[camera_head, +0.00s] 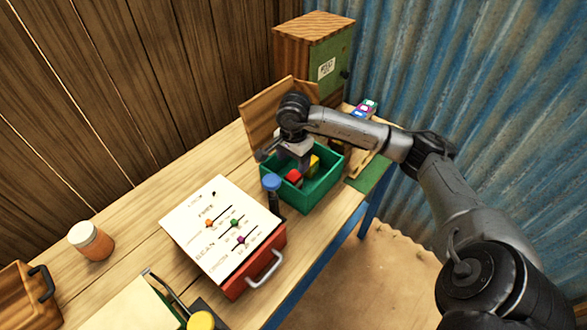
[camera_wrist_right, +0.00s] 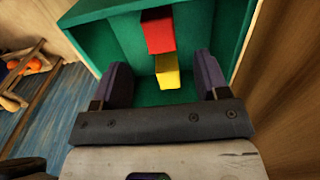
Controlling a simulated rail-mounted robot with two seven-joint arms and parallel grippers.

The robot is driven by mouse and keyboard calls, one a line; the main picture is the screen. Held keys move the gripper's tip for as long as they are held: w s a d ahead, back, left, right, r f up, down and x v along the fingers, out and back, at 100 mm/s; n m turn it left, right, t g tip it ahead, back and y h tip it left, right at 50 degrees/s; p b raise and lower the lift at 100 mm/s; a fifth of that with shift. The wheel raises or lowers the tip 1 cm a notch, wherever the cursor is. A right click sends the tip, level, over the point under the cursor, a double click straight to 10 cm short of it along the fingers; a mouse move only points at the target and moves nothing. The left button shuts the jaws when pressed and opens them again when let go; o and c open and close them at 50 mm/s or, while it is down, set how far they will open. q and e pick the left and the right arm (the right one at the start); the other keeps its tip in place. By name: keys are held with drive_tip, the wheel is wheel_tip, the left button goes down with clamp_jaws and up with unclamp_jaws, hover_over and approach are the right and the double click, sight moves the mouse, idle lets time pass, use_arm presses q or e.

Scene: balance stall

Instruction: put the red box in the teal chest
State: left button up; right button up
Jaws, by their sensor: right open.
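The teal chest (camera_head: 328,184) stands open on the table, its wooden lid (camera_head: 262,118) raised behind it. The red box (camera_head: 293,177) is inside the chest, and the red box also shows in the right wrist view (camera_wrist_right: 158,34). A yellow box (camera_head: 314,164) is beside it in the chest, and shows close to it in the right wrist view (camera_wrist_right: 167,72). My right gripper (camera_wrist_right: 162,82) is open over the chest, its fingers spread either side of the yellow box, and the red box is just beyond the fingertips. My left gripper is not in view.
A wooden cabinet (camera_head: 296,52) stands behind. A jar (camera_head: 92,240) and a wooden crate (camera_head: 28,297) are at the left. Bare tabletop lies between jar and chest.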

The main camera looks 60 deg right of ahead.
sight(293, 175)
drive_tip(key=shift+r, duration=1.45)
drive_tip(key=shift+r, duration=0.1)
